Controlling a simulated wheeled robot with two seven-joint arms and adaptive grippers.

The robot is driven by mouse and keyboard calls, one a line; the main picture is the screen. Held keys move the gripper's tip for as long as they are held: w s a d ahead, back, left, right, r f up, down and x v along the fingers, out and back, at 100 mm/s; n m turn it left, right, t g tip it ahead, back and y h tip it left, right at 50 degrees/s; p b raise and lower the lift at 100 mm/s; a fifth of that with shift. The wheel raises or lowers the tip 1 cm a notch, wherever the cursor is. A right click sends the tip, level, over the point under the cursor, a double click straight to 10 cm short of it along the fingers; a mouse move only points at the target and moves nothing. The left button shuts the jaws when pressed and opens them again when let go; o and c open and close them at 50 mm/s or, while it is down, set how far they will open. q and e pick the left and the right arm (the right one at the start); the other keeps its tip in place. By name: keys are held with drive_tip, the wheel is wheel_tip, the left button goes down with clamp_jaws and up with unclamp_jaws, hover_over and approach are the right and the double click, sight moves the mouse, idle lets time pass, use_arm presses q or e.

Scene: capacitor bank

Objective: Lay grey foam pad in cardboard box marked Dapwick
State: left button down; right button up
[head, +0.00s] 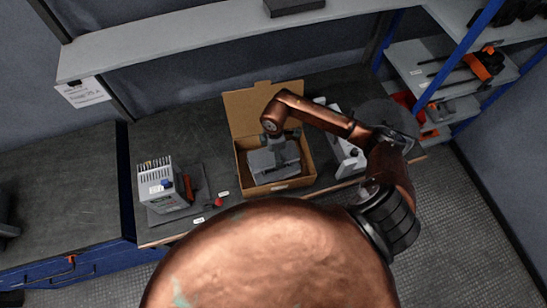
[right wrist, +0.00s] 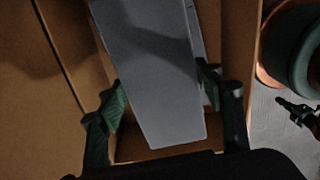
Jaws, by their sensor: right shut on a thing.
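The open cardboard box (head: 243,115) stands on the workbench, its back flap raised. A small mark shows on its front, too small to read. My right gripper (head: 275,145) reaches down into the box from above. In the right wrist view, my right gripper (right wrist: 162,95) is shut on the grey foam pad (right wrist: 160,75), with one green fingertip on each side. The pad is a flat slab between the brown box walls (right wrist: 240,50). It also shows in the head view (head: 262,166), partly hidden by the gripper.
A white finned unit (head: 160,188) stands on a dark mat left of the box, near a red knob (head: 218,202). Another white unit (head: 345,158) stands close right of the box. A grey shelf (head: 220,35) overhangs the bench. The bench's left part (head: 60,175) is mostly clear.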

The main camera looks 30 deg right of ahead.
drive_tip(key=shift+f, duration=1.4)
drive_tip(key=shift+f, duration=0.1)
drive_tip(key=o, duration=1)
wheel_tip(320, 180, up, 12)
drive_tip(key=shift+r, duration=0.15)
